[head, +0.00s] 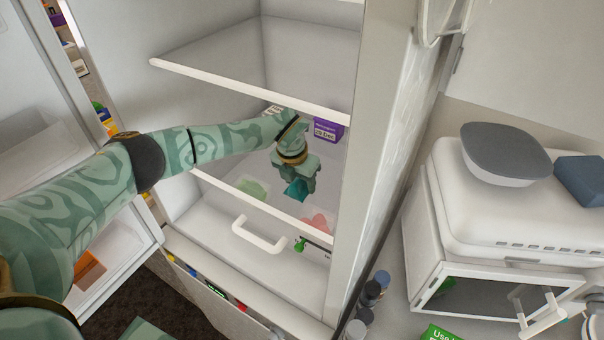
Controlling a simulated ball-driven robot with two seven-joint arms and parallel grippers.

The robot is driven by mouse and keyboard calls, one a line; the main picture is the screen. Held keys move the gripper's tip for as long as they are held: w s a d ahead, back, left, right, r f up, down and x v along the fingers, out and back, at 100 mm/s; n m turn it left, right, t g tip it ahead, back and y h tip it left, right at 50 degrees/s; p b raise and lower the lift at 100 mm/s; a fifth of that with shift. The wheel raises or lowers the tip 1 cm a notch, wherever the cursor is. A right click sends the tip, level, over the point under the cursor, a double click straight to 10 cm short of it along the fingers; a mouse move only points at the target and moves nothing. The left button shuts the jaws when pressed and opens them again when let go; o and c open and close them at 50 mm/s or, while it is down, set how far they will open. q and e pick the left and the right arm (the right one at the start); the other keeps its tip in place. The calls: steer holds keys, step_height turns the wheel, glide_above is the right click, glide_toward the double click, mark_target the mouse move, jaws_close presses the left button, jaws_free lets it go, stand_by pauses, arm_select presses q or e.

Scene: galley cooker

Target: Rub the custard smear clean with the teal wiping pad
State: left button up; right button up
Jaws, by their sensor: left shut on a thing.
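My left arm reaches into the open fridge, and my left gripper (299,178) points down over the lower glass shelf (222,178). It is shut on the teal wiping pad (295,189), which is at or just above the shelf surface; I cannot tell if it touches. A pale green smear (251,189) lies on the shelf left of the pad. A pinkish-red smear (316,223) lies to its front right. I make out no yellow custard-coloured smear; the pad and gripper hide part of the shelf. My right gripper is not in view.
A purple box (327,130) stands close behind my gripper. An upper shelf (240,83) hangs above my forearm. Below is a drawer with a white handle (259,234). The fridge side wall (375,150) bounds the right. A white countertop oven (500,225) stands further right.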

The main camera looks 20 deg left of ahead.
arm_select(q)
steer(key=shift+w+f+b, duration=0.25)
steer(key=shift+w+b, duration=0.45)
steer(key=shift+w+d+r+b, duration=0.1)
steer(key=shift+w+d+b, duration=0.05)
steer(key=shift+w+b, duration=0.25)
steer(key=shift+r, duration=0.15)
steer(key=shift+s+r+p, duration=0.1)
steer(key=shift+s+p, duration=0.25)
steer(key=shift+p, duration=0.55)
steer(key=shift+s+a+p, duration=0.2)
steer(key=shift+s+p, duration=0.55)
steer(key=shift+w+d+f+b, duration=0.1)
steer(key=shift+w+f+b, duration=0.15)
steer(key=shift+w+b, duration=0.4)
steer(key=shift+w+d+b, duration=0.1)
steer(key=shift+w+b, duration=0.4)
steer(key=shift+b, duration=0.3)
steer(key=shift+s+r+p, duration=0.3)
steer(key=shift+p, duration=0.5)
steer(key=shift+s, duration=0.15)
steer(key=shift+s+f, duration=0.1)
